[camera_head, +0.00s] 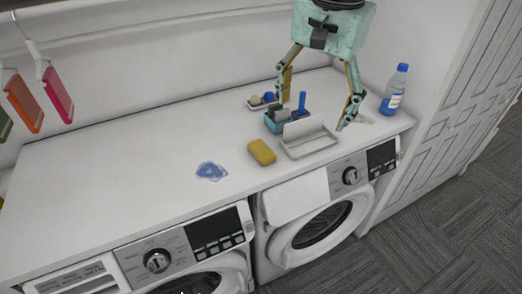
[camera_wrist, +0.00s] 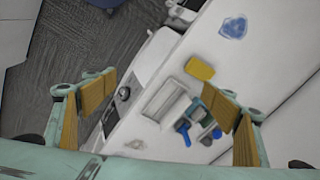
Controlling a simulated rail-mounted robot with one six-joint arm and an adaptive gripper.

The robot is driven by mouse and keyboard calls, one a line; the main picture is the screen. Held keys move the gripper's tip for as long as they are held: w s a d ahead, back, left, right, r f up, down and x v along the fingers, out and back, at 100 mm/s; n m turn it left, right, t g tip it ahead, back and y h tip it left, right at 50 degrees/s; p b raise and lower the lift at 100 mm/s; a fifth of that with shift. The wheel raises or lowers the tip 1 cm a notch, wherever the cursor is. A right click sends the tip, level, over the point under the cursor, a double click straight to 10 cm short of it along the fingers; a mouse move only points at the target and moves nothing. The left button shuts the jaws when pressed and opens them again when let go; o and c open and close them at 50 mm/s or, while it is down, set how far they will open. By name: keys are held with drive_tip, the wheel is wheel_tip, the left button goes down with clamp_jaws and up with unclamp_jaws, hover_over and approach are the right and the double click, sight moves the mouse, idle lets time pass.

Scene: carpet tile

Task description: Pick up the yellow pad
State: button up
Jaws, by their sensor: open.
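The yellow pad (camera_head: 262,152) lies flat on the white countertop near its front edge, to the left of a white tray. It also shows in the wrist view (camera_wrist: 200,69), above the tray and between the two fingers' sides. My gripper (camera_head: 318,112) is wide open and empty, above the counter to the right of the pad. Its two fingers also show at the left and right of the wrist view (camera_wrist: 158,122). The gripper is apart from the pad, and the pad is fully visible.
A blue bottle (camera_head: 395,90) is at the right. A blue patch (camera_head: 211,171) lies left. The left counter (camera_head: 110,165) is clear.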

drive_tip(key=w+a+f+m+g+p, duration=0.1)
drive_tip(key=w+a+f+m+p, duration=0.1)
drive_tip(key=w+a+f, duration=0.55)
drive_tip(key=m+p, duration=0.1)
drive_tip(key=m, duration=0.2)
hover_over(262, 148)
drive_tip(key=shift+g, duration=0.3)
wheel_tip(262, 148, down, 4)
drive_tip(key=shift+s+a, duration=0.1)
drive_tip(key=shift+f, duration=0.1)
drive_tip(key=shift+f, duration=4.2)
drive_tip(key=shift+f, duration=0.1)
drive_tip(key=shift+f, duration=2.5)
drive_tip(key=c, duration=0.9)
